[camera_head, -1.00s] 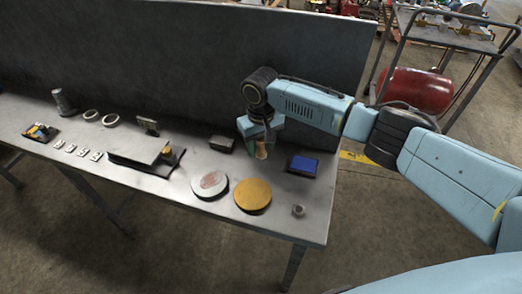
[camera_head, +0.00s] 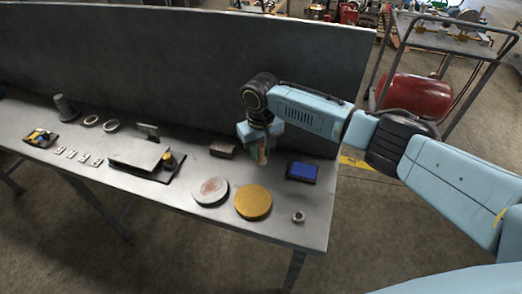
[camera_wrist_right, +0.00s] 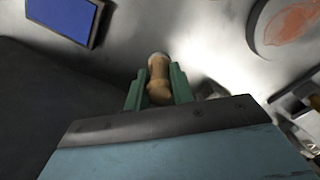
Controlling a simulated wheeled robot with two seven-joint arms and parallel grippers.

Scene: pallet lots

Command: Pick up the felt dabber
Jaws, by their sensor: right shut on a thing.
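The felt dabber (camera_wrist_right: 159,78) shows in the right wrist view as a small wooden handle with a pale end. My right gripper (camera_wrist_right: 160,88) is shut on it, with a green finger on each side of the handle. In the head view my right gripper (camera_head: 262,150) is over the back right part of the table, and the dabber (camera_head: 262,157) shows between its fingers. Whether the dabber touches the table is hard to tell. My left gripper is not in view.
A blue pad (camera_head: 302,171) lies right of the gripper. A yellow disc (camera_head: 253,202) and a pale disc with a reddish patch (camera_head: 210,191) lie in front. A dark block (camera_head: 222,149) is to the left. An upright grey panel (camera_head: 180,70) runs behind the table (camera_head: 150,195).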

